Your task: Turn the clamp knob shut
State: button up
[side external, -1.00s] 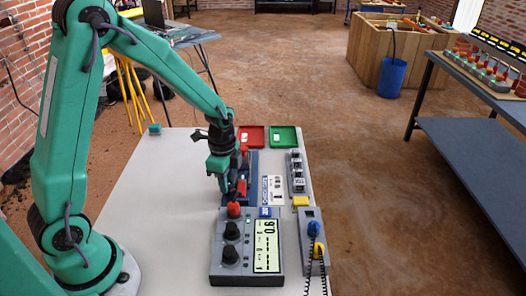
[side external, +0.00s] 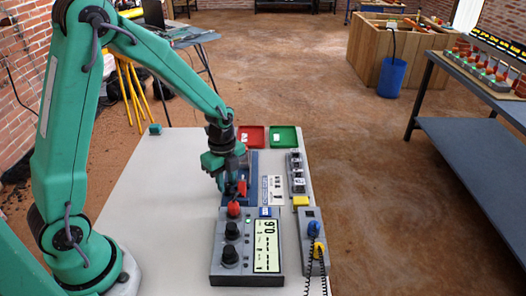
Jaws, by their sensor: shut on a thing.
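My gripper (side external: 222,186) points down at the left side of the blue clamp fixture (side external: 252,163) on the pale bench. Its jaws are shut on the clamp knob, which the fingers and wrist mostly hide. A red part (side external: 241,187) of the fixture shows just right of the fingers. The arm covers much of the fixture's left side, so how far the clamp is closed cannot be seen.
A grey meter (side external: 246,250) with black knobs, a red knob (side external: 234,209) and a lit display stands in front. Red (side external: 251,137) and green (side external: 284,138) trays lie behind. A grey block row (side external: 295,174) and a corded unit (side external: 313,250) are right.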

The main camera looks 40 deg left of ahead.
aim_at(226, 185)
grip_shut()
jog(key=o, duration=0.7)
grip_release()
jog(key=shift+r, duration=0.15)
jog(key=shift+r, duration=3.8)
jog(key=shift+r, duration=0.1)
jog(key=s+r+n+t, duration=0.2)
jog(key=s+r+n, duration=0.2)
jog(key=s+n, duration=0.1)
jog(key=s+d+r+n+t, duration=0.1)
jog(key=s+r+n, duration=0.3)
jog(key=n, duration=0.3)
jog(key=s+d+r+n+t, duration=0.1)
jog(key=s+r+n+t, duration=0.1)
jog(key=s+r+n, duration=0.3)
jog(key=shift+s+n+t, duration=0.3)
jog(key=shift+s+n, duration=0.3)
jog(key=shift+s, duration=0.2)
